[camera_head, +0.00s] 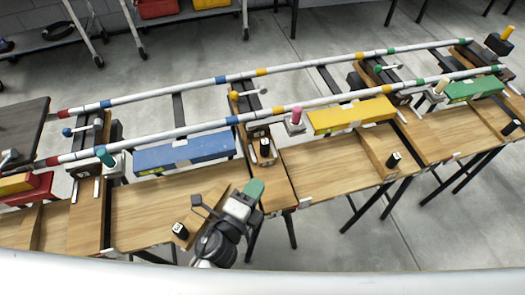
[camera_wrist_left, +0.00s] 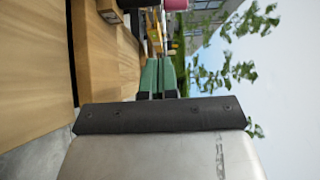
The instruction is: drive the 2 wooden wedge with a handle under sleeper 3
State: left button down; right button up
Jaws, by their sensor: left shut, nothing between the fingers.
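My left gripper (camera_head: 255,188) has green fingertips, shut and empty, over the front edge of the wooden bench; the fingers also show closed together in the left wrist view (camera_wrist_left: 158,72). A wooden wedge with a black handle (camera_head: 265,150) stands at the near end of the second sleeper from the left (camera_head: 246,104), beyond the gripper. Another wedge (camera_head: 180,232) lies on the bench left of my gripper. A third wedge (camera_head: 378,150) lies to the right, near the third sleeper from the left (camera_head: 372,74). Sleeper numbering is not readable. My right gripper is out of view.
Two long striped rails (camera_head: 205,128) run across the sleepers. A blue block (camera_head: 185,154), a yellow block (camera_head: 350,116) and a green block (camera_head: 472,89) lie along the near rail. A pink peg (camera_head: 296,114) stands by the yellow block. Gaps separate the wooden bench tops.

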aim_at(259, 156)
pick_arm(q)
jog(key=x, duration=0.6)
jog(key=shift+r+p, duration=0.1)
jog(key=shift+p, duration=0.2)
jog(key=w, duration=0.1)
jog(key=w+a, duration=0.1)
jog(key=w, duration=0.1)
jog(key=shift+w, duration=0.5)
jog(key=shift+a, duration=0.1)
jog(key=shift+w+a+p, duration=0.2)
jog(key=shift+w+a, duration=0.1)
jog(key=shift+w, duration=0.6)
jog(key=shift+w+a+p, duration=0.15)
jog(key=shift+w+a, duration=0.15)
jog(key=shift+w, duration=0.6)
